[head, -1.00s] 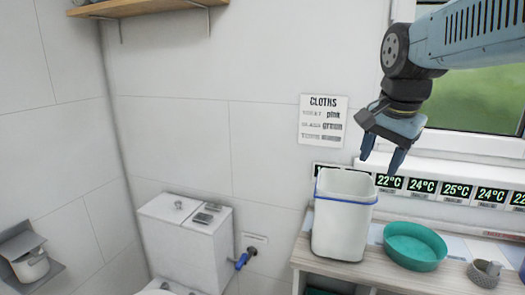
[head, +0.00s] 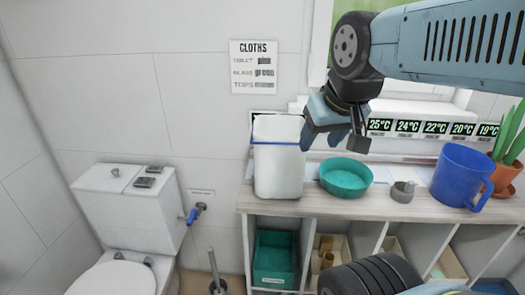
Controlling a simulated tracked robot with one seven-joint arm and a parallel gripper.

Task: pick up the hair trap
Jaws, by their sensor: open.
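A small grey cup-like piece with a short knob at its side (head: 403,191) sits on the wooden counter, right of the teal bowl; it looks like the hair trap. My gripper (head: 333,143) is open, with its fingers pointing down and nothing visible between them. It hangs in front of the wall, above and left of the grey piece and clear of it.
On the counter (head: 330,206) stand a white bin with a blue band (head: 278,172), a teal bowl (head: 346,178), a blue jug (head: 458,174) and a potted plant (head: 507,172). Open compartments below hold a green box (head: 273,260). A toilet (head: 125,232) stands at left.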

